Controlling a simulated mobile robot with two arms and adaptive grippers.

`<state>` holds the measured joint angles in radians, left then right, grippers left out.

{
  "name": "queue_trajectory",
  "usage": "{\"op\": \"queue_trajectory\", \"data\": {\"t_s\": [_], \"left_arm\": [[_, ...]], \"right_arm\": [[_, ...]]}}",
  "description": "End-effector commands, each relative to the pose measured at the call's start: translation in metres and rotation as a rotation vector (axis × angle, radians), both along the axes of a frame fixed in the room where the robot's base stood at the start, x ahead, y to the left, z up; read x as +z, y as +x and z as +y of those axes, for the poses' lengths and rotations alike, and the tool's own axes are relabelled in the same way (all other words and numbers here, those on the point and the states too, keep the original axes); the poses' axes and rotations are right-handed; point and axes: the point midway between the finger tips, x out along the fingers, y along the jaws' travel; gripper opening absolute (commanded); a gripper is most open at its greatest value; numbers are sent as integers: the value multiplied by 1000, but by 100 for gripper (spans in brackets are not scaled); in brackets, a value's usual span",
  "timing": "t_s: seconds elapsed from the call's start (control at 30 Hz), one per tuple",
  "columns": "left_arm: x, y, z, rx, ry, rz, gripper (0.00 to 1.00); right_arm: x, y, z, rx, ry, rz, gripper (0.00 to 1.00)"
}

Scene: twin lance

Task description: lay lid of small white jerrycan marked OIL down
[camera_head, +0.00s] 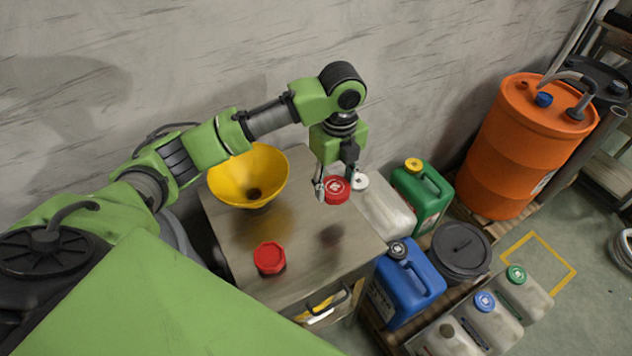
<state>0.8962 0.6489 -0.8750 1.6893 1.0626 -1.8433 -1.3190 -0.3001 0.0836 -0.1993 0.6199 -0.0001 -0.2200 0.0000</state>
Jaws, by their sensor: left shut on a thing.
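My left gripper (335,187) comes down from above at the right rear part of the metal cabinet top. It is shut on a red lid (337,193) with a white mark on its top. The held lid appears raised above the cabinet top, with a dark shadow on the metal nearby. Small white jerrycans stand in a row at the bottom right. The nearest small white jerrycan (446,344) has no coloured lid on its mouth. I cannot read an OIL marking on any of them. My right gripper is not in view.
The cabinet top (305,262) bears a yellow funnel (225,185) at the back left and a red lid-like piece (269,258) at the front. Its middle is clear. Green (424,196) and blue (405,285) jerrycans stand beyond its right edge. An orange drum (525,145) stands farther right.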

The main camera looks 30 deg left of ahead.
Motion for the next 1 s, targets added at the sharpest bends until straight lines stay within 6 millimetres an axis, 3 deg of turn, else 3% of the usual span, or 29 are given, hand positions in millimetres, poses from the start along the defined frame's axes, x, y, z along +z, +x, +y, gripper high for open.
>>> {"op": "queue_trajectory", "data": {"t_s": [0.1,0.3,0.57,0.77,1.0], "left_arm": [[-20,13,21,5,2,5,20],[-50,28,42,2,1,1,20],[-66,35,52,3,0,0,20],[-94,35,51,1,0,0,20],[-96,35,51,1,0,-1,20]], "right_arm": [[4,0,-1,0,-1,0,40],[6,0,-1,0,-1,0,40],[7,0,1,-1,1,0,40],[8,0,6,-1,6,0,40],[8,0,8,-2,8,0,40]]}}
